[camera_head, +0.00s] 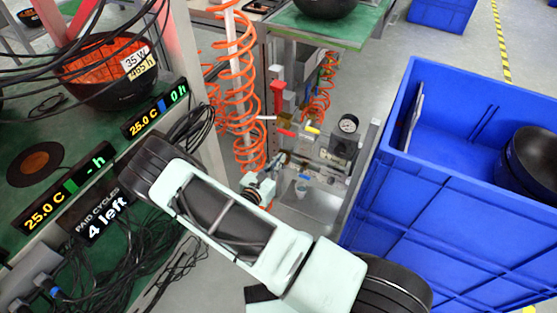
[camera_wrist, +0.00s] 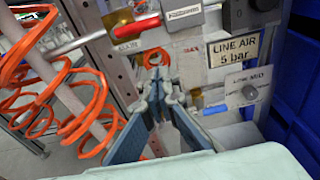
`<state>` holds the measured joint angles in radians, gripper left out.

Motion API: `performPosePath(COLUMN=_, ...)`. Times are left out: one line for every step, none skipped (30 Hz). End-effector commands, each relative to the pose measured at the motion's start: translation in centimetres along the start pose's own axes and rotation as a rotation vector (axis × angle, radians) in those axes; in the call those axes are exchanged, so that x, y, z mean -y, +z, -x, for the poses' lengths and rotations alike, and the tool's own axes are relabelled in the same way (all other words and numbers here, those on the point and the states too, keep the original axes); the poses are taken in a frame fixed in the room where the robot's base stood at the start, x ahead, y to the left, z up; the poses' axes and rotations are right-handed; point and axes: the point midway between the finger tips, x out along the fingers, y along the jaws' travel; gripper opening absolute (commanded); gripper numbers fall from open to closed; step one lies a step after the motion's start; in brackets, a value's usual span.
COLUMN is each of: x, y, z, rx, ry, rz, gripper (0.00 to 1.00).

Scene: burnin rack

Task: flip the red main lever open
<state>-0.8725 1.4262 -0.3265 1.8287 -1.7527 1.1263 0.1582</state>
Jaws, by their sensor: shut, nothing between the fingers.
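The red main lever (camera_wrist: 138,27) is at the top of the wrist view, in front of the pipework, lying roughly along the pipe's line. What looks like the same red lever (camera_head: 286,132) shows small in the head view, beside a yellow handle (camera_head: 312,129). My gripper (camera_wrist: 158,75) is shut and empty, with its fingertips together a little below and right of the lever in the wrist view. I see a gap in the picture between tips and lever; I cannot tell the depth.
Orange coiled hoses (camera_head: 240,90) hang left of the pipework. A pressure gauge (camera_head: 348,124) and a "LINE AIR 5 bar" plate (camera_wrist: 234,48) are to the right. A blue handle (camera_wrist: 214,109) sits lower. A large blue bin (camera_head: 440,190) bounds the right side.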

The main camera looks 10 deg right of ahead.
Motion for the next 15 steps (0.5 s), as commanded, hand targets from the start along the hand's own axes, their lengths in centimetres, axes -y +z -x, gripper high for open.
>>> performPosePath(x=0.1, y=-0.2, z=-1.2, rx=0.002, ry=-0.003, rz=-0.001, gripper=0.0)
performPosePath(x=0.1, y=-0.2, z=-1.9, rx=0.003, ry=-0.004, rz=-0.001, gripper=0.0)
performPosePath(x=0.1, y=-0.3, z=-2.8, rx=0.002, ry=-0.003, rz=-0.001, gripper=0.0)
performPosePath(x=0.1, y=-0.3, z=-3.5, rx=0.002, ry=-0.003, rz=-0.001, gripper=0.0)
performPosePath(x=0.1, y=-0.3, z=-4.2, rx=0.002, ry=-0.004, rz=-0.001, gripper=0.0)
performPosePath(x=0.1, y=-0.3, z=-5.0, rx=0.002, ry=-0.003, rz=0.0, gripper=0.0)
performPosePath(x=0.1, y=-0.3, z=-5.7, rx=0.002, ry=-0.003, rz=-0.001, gripper=0.0)
performPosePath(x=0.1, y=-0.3, z=-6.3, rx=0.001, ry=-0.003, rz=-0.001, gripper=0.0)
performPosePath(x=0.1, y=-0.3, z=-7.2, rx=0.002, ry=-0.002, rz=-0.001, gripper=0.0)
performPosePath(x=-0.1, y=0.3, z=-7.0, rx=0.002, ry=0.0, rz=-0.002, gripper=0.0)
performPosePath(x=-0.1, y=0.9, z=-6.7, rx=0.001, ry=0.002, rz=-0.002, gripper=0.0)
performPosePath(x=-0.1, y=1.4, z=-6.4, rx=0.001, ry=0.001, rz=-0.001, gripper=0.0)
performPosePath(x=-0.1, y=1.7, z=-6.3, rx=0.001, ry=0.001, rz=-0.002, gripper=0.0)
performPosePath(x=0.0, y=2.0, z=-6.2, rx=0.0, ry=0.0, rz=-0.001, gripper=0.0)
performPosePath(x=-0.1, y=2.4, z=-6.1, rx=0.001, ry=0.0, rz=-0.001, gripper=0.0)
